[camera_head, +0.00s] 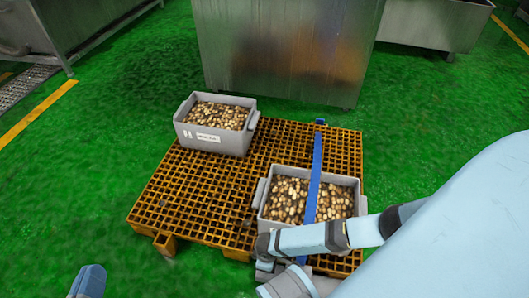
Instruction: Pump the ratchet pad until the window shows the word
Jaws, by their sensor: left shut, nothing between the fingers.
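No ratchet pad and no window with a word can be made out in the head view. My left gripper (88,282) shows only as a small blue-grey piece at the bottom left edge, over the green floor. It is shut and empty, apart from the crates and the pallet. My right arm comes in from the right and bends down in front of the nearer crate. Its gripper is out of the frame.
An orange grid pallet (199,190) bears a grey crate (205,139) and a nearer grey crate (264,199), both full of small brown items. A blue bar (317,165) crosses over the nearer crate. A metal tank (285,45) stands behind. Green floor is clear at left.

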